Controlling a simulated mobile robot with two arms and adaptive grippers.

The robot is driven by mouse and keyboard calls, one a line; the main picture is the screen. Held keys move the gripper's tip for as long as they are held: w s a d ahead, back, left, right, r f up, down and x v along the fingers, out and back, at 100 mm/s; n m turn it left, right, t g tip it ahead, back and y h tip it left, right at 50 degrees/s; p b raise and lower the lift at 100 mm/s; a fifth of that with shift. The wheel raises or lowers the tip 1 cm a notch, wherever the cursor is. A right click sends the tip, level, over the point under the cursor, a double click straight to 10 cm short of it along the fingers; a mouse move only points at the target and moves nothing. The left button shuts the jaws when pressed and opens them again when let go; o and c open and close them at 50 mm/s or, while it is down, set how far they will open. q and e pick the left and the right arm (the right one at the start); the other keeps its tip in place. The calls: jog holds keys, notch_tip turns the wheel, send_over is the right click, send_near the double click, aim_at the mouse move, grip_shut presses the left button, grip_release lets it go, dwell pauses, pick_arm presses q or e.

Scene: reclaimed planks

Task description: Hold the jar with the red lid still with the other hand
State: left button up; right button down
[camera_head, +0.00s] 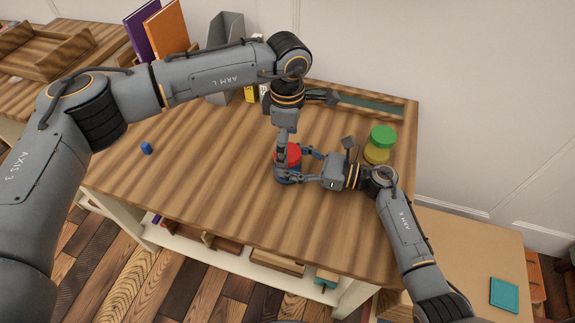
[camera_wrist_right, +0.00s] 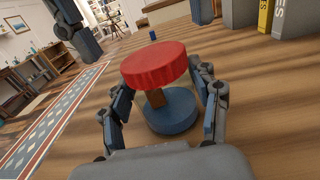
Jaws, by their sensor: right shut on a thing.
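The jar with the red lid (camera_head: 292,154) stands upright on the plank tabletop. My right gripper (camera_head: 302,165) comes in low from the right and is shut on the jar, one finger on each side below the lid. My left gripper (camera_head: 283,148) points down from above at the jar and partly covers it in the head view. Its fingers look spread apart in the right wrist view, clear of the lid.
A green-lidded jar with a yellow lower part (camera_head: 383,137) stands right of my right gripper. Books (camera_head: 166,28) and a grey holder (camera_head: 222,32) line the back.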

pick_arm(q)
notch_tip(320, 180, up, 10)
dwell(0.3)
pick_arm(e)
jog(key=shift+c, duration=1.3)
grip_release()
jog(key=shift+d, duration=0.15)
jog(key=v, duration=1.1)
jog(key=shift+s+d, duration=0.1)
jog(key=shift+d, duration=0.3)
